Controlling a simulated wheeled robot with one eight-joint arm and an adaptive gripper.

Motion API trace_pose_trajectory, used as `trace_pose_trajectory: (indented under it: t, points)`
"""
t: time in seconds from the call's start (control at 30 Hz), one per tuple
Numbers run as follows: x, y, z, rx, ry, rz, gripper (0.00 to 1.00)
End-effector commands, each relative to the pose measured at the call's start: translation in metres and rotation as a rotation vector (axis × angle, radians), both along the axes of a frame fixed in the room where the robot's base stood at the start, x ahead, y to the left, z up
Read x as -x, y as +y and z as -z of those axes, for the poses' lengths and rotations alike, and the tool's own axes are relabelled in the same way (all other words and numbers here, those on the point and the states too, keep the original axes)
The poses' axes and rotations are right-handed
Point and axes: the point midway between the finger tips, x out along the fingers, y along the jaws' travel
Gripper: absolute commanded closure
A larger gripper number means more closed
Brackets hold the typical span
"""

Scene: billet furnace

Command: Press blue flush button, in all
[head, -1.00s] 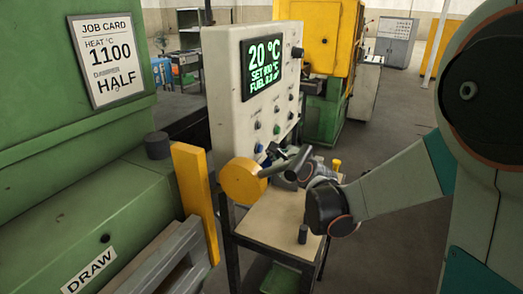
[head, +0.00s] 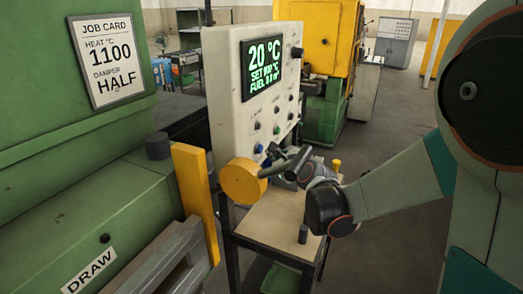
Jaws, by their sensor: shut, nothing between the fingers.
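The blue button (head: 258,148) is low on the white control panel (head: 224,108), at its left lower part. My gripper (head: 264,171) is in front of the panel's lower edge, just below and close to the blue button. Its fingers look together and empty. I cannot tell whether the fingertips touch the panel, as the yellow disc (head: 238,183) lies beside them in the picture. The panel's display (head: 262,67) reads 20 °C, with a set value and a fuel value below.
A green furnace (head: 50,160) with a yellow bar (head: 196,195) stands at the left. A job card (head: 108,60) on it reads 1100 and HALF. Several other knobs and buttons, one of them green (head: 277,129), are on the panel. A small table (head: 270,225) stands below.

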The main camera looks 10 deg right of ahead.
Motion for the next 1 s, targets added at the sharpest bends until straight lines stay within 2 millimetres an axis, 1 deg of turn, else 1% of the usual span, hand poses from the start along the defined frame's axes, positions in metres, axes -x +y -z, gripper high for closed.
trace_pose_trajectory:
  t: [0.33, 0.6, 1.0]
  points:
    - [-0.0003, 0.0006, 0.0000, 0.000, 0.000, 0.000, 1.00]
    - [-0.0047, 0.0071, 0.0000, 0.001, 0.000, -0.001, 1.00]
    - [-0.0050, 0.0072, -0.0003, 0.000, 0.000, 0.000, 1.00]
